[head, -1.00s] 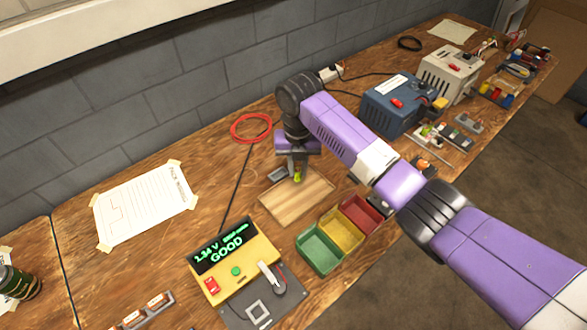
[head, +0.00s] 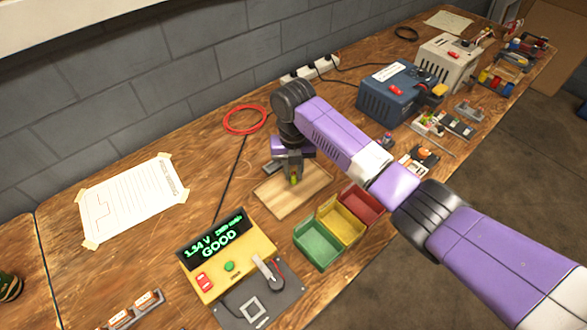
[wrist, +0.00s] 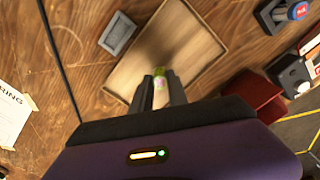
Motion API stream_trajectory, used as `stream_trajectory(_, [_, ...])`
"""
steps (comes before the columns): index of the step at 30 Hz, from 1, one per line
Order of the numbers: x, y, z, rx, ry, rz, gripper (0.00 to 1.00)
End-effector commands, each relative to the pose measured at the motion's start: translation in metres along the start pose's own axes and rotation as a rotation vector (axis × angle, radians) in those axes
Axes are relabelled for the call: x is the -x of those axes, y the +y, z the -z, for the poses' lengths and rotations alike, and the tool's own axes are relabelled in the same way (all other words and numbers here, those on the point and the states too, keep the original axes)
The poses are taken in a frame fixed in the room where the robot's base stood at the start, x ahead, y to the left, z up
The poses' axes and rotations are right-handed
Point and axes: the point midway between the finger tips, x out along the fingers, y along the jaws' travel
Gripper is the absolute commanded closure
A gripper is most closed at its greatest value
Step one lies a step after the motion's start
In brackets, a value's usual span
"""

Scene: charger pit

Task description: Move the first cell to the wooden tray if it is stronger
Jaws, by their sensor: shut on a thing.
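My gripper (head: 292,176) is shut on a small green-and-white cell (wrist: 160,91), whose green end also shows in the head view (head: 294,180). The cell points down over the wooden tray (head: 290,207), a shallow light-wood board with a low rim, also in the wrist view (wrist: 165,40). I cannot tell whether the cell touches the tray floor. No other cell shows in the tray. The yellow tester (head: 232,272) at front left has a green display (head: 215,240) reading 1.34 V and GOOD.
Green (head: 318,250), yellow (head: 341,229) and red (head: 362,206) bins stand right of the tray. A small grey holder (wrist: 118,33) lies beside the tray. A rack with cells (head: 136,309) is at front left. A blue power box (head: 392,98) stands farther back.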

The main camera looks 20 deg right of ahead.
Motion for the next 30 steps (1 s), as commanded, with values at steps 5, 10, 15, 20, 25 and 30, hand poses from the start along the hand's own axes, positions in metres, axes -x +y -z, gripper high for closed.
stream_trajectory(5, [-0.001,0.000,0.000,0.000,-0.001,0.000,1.00])
stream_trajectory(10, [-0.001,0.000,0.000,0.000,0.000,0.000,1.00])
stream_trajectory(15, [-0.001,0.000,0.000,0.000,0.000,0.000,1.00])
stream_trajectory(20, [-0.003,0.000,0.000,0.000,0.000,0.000,1.00])
stream_trajectory(25, [-0.007,0.000,0.000,0.000,0.000,0.000,1.00])
stream_trajectory(30, [-0.011,0.000,0.000,0.000,0.000,0.000,1.00])
